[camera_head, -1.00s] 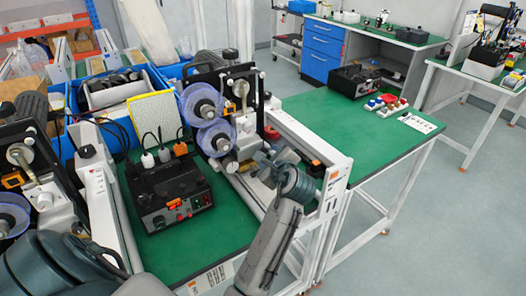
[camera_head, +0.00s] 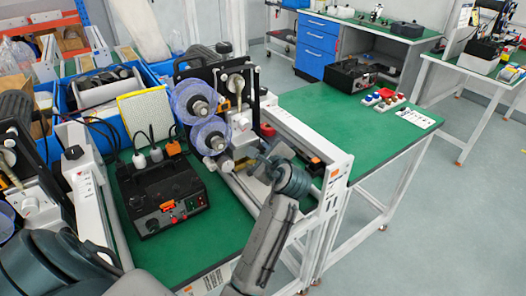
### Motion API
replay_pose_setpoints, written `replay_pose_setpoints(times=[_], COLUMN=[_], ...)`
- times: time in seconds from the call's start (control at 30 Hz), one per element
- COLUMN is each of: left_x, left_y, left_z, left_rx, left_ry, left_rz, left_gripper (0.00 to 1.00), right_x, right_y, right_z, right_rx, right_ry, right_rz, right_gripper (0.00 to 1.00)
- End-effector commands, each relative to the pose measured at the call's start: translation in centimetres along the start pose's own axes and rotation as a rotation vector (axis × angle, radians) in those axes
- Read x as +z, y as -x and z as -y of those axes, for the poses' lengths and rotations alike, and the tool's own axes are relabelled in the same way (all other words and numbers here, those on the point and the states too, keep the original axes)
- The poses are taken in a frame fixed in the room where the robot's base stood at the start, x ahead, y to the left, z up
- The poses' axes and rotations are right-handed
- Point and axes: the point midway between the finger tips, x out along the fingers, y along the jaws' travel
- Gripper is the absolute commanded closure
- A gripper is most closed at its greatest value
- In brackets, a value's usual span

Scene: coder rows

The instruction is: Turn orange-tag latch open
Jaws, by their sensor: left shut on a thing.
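The coder (camera_head: 240,85), with two translucent blue ribbon rolls (camera_head: 195,103), stands on a metal frame at the middle of the view. My left gripper (camera_head: 263,168) is at the coder's lower right side, below and right of the rolls. It is shut on a small part there, apparently the latch. The latch and its orange tag are mostly hidden by the gripper and wrist, and I cannot tell the latch's angle. My right gripper is not in view.
A black control box (camera_head: 162,190) with an orange switch sits on the green table left of the gripper. A white rail frame (camera_head: 335,185) stands close on the right. The green tabletop (camera_head: 325,115) beyond is mostly clear.

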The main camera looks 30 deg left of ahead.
Motion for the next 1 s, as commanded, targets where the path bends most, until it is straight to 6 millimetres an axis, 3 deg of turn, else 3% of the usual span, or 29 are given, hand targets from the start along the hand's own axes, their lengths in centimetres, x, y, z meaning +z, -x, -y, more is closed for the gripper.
replay_pose_setpoints(times=[0.13,0.4,0.77,0.8,0.9,1.0], left_x=[0.2,0.0,0.0,0.0,0.0,0.0], left_y=[0.0,0.0,0.0,0.0,0.0,0.0], left_z=[-0.1,-0.3,-0.3,-0.3,-0.3,-0.3], left_rx=[-0.04,-0.116,-0.125,-0.125,-0.125,-0.124], left_ry=[0.091,0.276,0.299,0.299,0.298,0.298], left_rz=[0.001,0.001,0.0,0.0,0.0,0.0], left_gripper=[1.0,1.0,1.0,0.72,0.57,0.57], right_x=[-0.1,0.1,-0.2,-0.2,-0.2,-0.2], right_y=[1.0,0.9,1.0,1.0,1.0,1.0], right_z=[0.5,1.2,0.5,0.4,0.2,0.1], right_rx=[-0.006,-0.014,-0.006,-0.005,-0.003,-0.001], right_ry=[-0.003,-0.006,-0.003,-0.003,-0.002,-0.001], right_rz=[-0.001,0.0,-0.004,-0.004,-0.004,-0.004], right_gripper=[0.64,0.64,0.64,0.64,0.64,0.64])
